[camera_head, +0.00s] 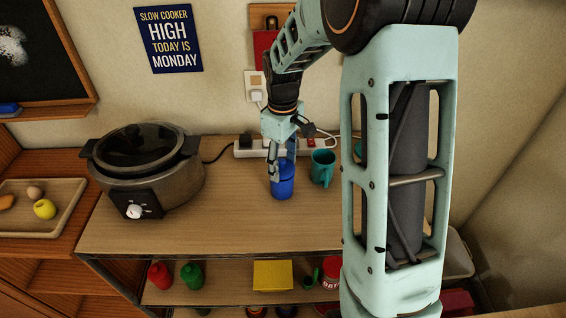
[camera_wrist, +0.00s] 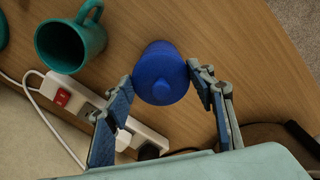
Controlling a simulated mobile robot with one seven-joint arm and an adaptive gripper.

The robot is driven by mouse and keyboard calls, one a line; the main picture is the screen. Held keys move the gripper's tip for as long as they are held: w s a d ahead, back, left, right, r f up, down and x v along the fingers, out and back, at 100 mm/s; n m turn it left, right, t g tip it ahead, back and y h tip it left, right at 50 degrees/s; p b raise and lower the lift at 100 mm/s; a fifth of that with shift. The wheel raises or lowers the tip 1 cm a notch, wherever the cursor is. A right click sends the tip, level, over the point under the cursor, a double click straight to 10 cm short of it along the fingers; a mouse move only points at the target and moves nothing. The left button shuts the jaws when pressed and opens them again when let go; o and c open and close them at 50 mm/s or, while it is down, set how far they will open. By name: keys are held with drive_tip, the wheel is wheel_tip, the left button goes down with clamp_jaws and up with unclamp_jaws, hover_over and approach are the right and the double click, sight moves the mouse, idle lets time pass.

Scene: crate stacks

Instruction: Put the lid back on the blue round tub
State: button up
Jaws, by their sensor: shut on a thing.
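The blue round tub (camera_head: 283,190) stands on the wooden counter below my gripper (camera_head: 279,162). My gripper (camera_wrist: 161,88) is shut on the lid. In the head view the lid (camera_head: 287,166) is at the top of the tub, partly behind a finger. I cannot tell whether it is fully seated. The lid hides the inside of the tub in the wrist view.
A teal mug (camera_head: 322,167) stands close to the right of the tub; it also shows in the wrist view (camera_wrist: 70,45). A white power strip (camera_head: 255,147) lies behind. A slow cooker (camera_head: 146,170) stands to the left. The counter in front of the tub is clear.

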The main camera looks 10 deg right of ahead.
idle(0.3)
drive_tip(key=o, duration=1.4)
drive_tip(key=shift+r+p, duration=2.6)
drive_tip(key=shift+r, duration=0.95)
drive_tip(key=shift+c, duration=0.3)
clamp_jaws()
